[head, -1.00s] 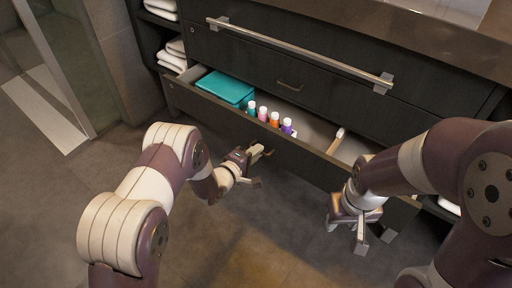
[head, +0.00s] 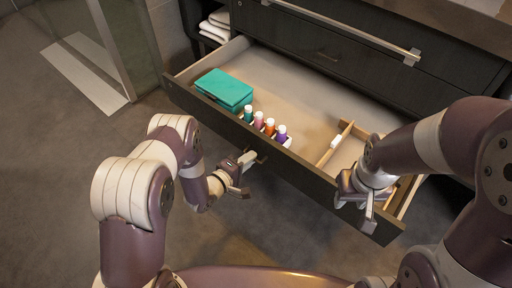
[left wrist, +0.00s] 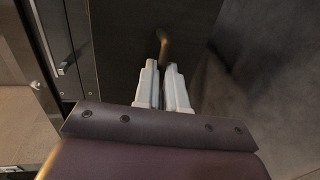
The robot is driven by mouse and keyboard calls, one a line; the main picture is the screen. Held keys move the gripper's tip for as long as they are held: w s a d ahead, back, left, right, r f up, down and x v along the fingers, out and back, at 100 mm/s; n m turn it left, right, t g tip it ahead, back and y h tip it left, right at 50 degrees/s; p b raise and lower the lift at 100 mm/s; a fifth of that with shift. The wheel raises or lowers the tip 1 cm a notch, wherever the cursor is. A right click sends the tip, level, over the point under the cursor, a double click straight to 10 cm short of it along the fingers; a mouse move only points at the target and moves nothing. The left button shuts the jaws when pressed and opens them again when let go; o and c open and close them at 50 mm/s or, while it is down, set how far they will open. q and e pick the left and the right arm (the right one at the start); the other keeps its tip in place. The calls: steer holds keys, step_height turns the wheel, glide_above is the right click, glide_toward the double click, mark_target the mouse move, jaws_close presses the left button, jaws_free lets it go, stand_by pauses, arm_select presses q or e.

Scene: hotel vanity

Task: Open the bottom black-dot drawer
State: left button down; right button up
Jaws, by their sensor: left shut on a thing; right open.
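The bottom drawer (head: 300,173) stands pulled far out of the dark vanity in the head view. I cannot make out a black dot on its front. My left gripper (head: 248,162) is at the outer face of the drawer front, near its middle. In the left wrist view its two pale fingers (left wrist: 163,82) are close together at the drawer's brass-coloured handle (left wrist: 163,44), shut on it. The handle is hidden in the head view. My right gripper (head: 358,197) is open at the right end of the drawer front and overlaps its top edge in the picture.
In the drawer are a teal box (head: 224,88), several small bottles (head: 258,121) with white caps and a wooden divider with a brush (head: 337,141). The closed upper drawer (head: 320,48) has a long metal bar (head: 345,30) above it. Folded towels (head: 216,24) sit at left.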

arm_select(q)
steer(key=shift+f+p+v, duration=0.15)
steer(key=shift+p+v, duration=0.05)
steer(key=shift+v, duration=0.6)
steer(key=shift+f+p+v, duration=0.2)
steer(key=shift+v, duration=0.55)
steer(key=shift+s, duration=0.1)
steer(key=c, duration=1.2)
jaws_free()
steer(key=p+v, duration=0.4)
steer(key=v, duration=0.8)
steer(key=shift+s+a, duration=0.25)
steer(key=shift+s, duration=0.05)
steer(key=shift+r, duration=0.1)
